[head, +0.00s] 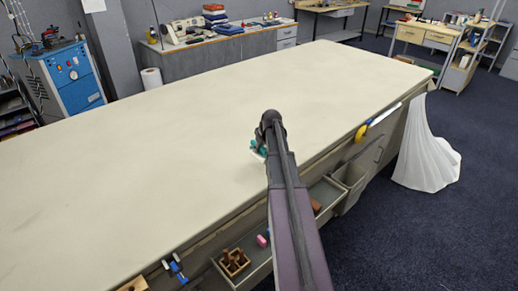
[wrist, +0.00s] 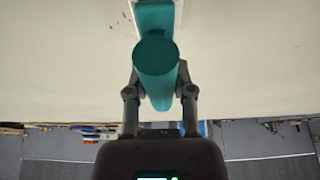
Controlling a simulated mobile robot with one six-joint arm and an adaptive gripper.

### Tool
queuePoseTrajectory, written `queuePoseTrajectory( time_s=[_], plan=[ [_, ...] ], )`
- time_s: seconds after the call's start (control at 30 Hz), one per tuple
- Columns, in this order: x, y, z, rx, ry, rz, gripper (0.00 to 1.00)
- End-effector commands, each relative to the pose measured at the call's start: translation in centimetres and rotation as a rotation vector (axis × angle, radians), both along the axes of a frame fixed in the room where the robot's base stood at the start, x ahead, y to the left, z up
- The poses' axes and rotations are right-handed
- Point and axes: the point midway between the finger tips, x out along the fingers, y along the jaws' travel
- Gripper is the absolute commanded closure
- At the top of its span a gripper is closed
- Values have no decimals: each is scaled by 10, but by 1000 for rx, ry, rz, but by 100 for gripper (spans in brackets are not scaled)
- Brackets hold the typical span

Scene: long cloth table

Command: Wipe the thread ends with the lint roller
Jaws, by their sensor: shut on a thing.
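My gripper (wrist: 160,92) is shut on the teal handle of the lint roller (wrist: 155,55) in the wrist view. My arm hides most of the gripper there. A few small dark specks, possibly thread ends (wrist: 92,22), lie on the cloth left of the roller. I cannot tell whether the roller touches the cloth.
The long cloth table (head: 150,140) is otherwise clear. An open drawer (head: 260,243) along its front holds a wooden block holder (head: 234,262) and a pink item (head: 262,240). A yellow-handled tool (head: 362,132) is at the front edge. White fabric (head: 425,155) hangs to the floor at right.

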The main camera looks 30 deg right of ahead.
Motion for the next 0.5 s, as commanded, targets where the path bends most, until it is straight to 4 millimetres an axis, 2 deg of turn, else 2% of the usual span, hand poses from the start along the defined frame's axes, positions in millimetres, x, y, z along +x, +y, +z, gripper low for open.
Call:
queuePoseTrajectory(
  time_s=[0.03,0.2,0.5],
  plan=[
    [0,0,8,0,-1,0,100],
    [0,0,18,0,-1,0,100],
    [0,0,21,0,-1,0,100]
  ],
)
